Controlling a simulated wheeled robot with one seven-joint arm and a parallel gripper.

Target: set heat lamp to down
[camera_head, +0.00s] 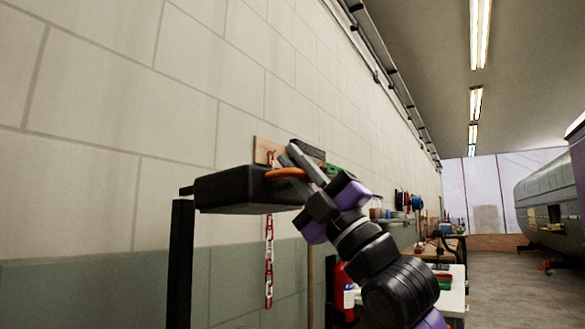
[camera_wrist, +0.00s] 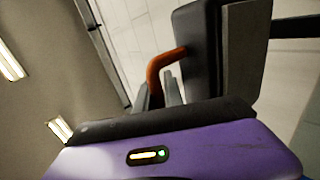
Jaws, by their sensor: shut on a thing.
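The heat lamp (camera_head: 235,189) is a black box-shaped head on top of a black upright post (camera_head: 181,265), left of centre in the head view. Its orange handle (camera_head: 286,173) sticks out from the right side of the head. My gripper (camera_head: 298,160) reaches up from the lower right and is shut on this handle. In the wrist view the lamp head (camera_wrist: 215,55) stands at the upper right. The orange handle (camera_wrist: 158,62) bends down between my grey fingers (camera_wrist: 160,98). The underside of the lamp is only partly visible.
A pale block wall (camera_head: 90,90) runs close behind the lamp. A red and white chain (camera_head: 268,260) hangs from a wooden board on it. A red extinguisher (camera_head: 342,290) and a white-topped bench (camera_head: 452,295) stand at right. The floor (camera_head: 510,280) further right is open.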

